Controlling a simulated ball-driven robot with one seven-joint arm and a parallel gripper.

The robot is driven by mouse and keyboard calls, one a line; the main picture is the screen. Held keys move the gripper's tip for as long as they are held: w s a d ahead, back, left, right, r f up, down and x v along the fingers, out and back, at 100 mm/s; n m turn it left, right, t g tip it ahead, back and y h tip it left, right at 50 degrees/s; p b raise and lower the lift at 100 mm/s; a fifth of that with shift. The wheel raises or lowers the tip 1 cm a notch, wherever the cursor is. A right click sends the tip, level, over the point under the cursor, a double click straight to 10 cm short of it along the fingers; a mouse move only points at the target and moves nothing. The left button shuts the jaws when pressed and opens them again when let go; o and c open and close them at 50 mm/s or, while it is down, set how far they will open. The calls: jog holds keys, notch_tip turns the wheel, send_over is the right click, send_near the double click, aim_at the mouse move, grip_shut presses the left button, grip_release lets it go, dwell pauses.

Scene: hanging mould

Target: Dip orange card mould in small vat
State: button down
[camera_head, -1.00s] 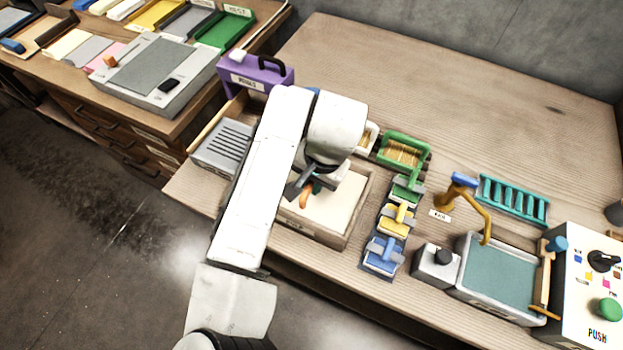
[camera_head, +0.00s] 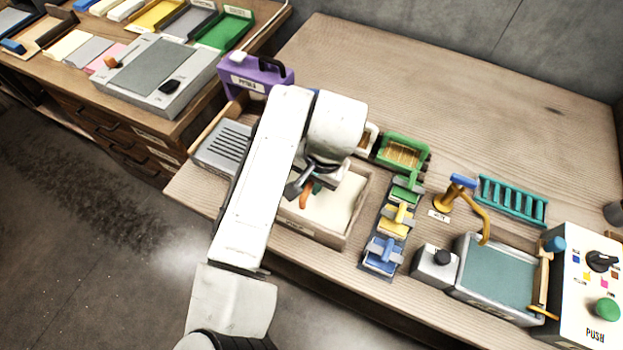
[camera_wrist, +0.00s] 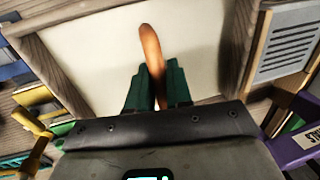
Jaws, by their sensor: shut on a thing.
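The small vat is a wooden box (camera_head: 352,222) on the bench in the head view, filled with a pale cream surface. It also fills the top of the wrist view, with its wooden wall (camera_wrist: 45,72) at left. My gripper (camera_head: 314,188) is over the vat, fingers pointing down. Its green fingers (camera_wrist: 158,88) are shut on a curved orange-brown handle (camera_wrist: 152,50), which I take for the orange card mould. The handle also shows in the head view (camera_head: 305,199). The rest of the mould is not visible, and I cannot tell how deep it sits.
Green, yellow and blue handled moulds (camera_head: 383,254) stand on a rack right of the vat. A grey slotted tray (camera_head: 222,150) is at its left, and a purple box (camera_head: 256,78) behind. A teal-topped basin (camera_head: 497,273) and control box (camera_head: 598,285) lie further right.

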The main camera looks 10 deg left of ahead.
jog(key=shift+r+p, duration=3.45)
jog(key=shift+r, duration=0.5)
jog(key=shift+s+f, duration=0.1)
